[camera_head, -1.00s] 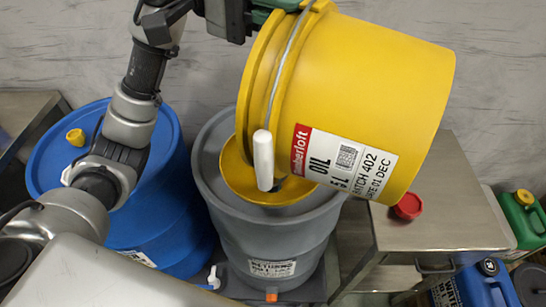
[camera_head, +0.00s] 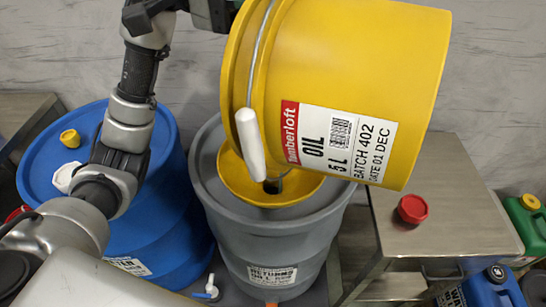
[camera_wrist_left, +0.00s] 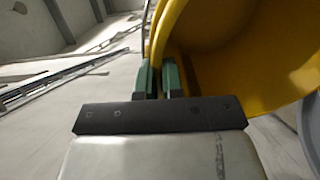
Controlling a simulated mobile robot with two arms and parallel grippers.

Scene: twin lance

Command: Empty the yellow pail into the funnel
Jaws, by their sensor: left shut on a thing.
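The yellow pail (camera_head: 385,75), labelled oil, is held in the air, tipped on its side with its mouth toward the left, in the head view. Its white handle grip (camera_head: 250,145) hangs in front of the yellow funnel (camera_head: 300,187). The funnel sits on top of the grey drum (camera_head: 270,235); the pail's lower rim is above it and hides part of it. My left gripper (camera_wrist_left: 158,78) is shut on the pail's rim, with green fingers on either side of its wall. The pail's inside is partly visible in the left wrist view; no contents show. My right gripper is not in view.
A blue drum (camera_head: 165,190) with a yellow cap (camera_head: 69,138) stands left of the grey drum. A metal table (camera_head: 450,210) with a red cap (camera_head: 412,209) is at right.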

